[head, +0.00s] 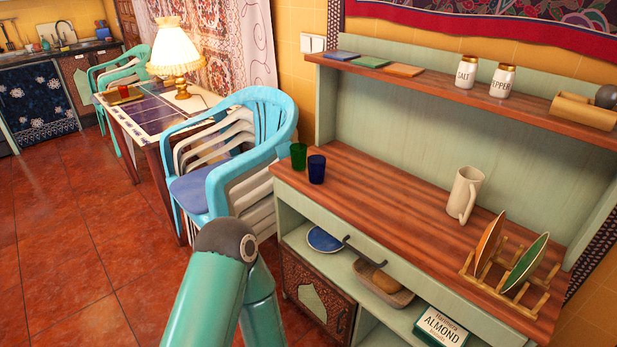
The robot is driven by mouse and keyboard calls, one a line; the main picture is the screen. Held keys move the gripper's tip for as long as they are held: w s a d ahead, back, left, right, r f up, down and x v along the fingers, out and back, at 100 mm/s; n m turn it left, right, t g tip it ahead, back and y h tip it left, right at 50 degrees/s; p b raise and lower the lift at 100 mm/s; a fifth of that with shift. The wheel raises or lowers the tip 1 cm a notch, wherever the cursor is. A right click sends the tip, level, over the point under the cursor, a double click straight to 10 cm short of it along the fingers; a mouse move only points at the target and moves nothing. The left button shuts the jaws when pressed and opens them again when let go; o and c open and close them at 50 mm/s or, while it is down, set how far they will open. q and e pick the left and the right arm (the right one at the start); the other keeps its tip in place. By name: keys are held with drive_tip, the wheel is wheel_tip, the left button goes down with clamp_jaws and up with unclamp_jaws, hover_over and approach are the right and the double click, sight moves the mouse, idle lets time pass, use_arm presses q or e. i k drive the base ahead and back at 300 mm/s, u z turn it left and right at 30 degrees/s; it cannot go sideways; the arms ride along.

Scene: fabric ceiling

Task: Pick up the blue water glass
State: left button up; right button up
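The blue water glass (316,169) stands upright on the wooden top of the green cabinet, near its left front corner. A green glass (298,156) stands just behind and to the left of it, very close. A teal arm link of mine rises from the bottom of the head view, in front of the cabinet and below the glasses. Neither of my grippers shows in the head view.
The cabinet top (385,185) is clear between the glasses and a cream mug (464,194). A wooden plate rack (510,280) holds two plates at the right. Stacked plastic chairs (235,150) stand left of the cabinet. A shelf (440,88) runs above, bearing salt and pepper shakers.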

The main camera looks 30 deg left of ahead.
sight(317, 170)
drive_tip(key=k, duration=1.1)
drive_tip(key=u, duration=0.3)
drive_tip(key=i, duration=0.45)
drive_tip(key=u, duration=0.9)
drive_tip(key=i, duration=1.95)
drive_tip(key=z, duration=0.1)
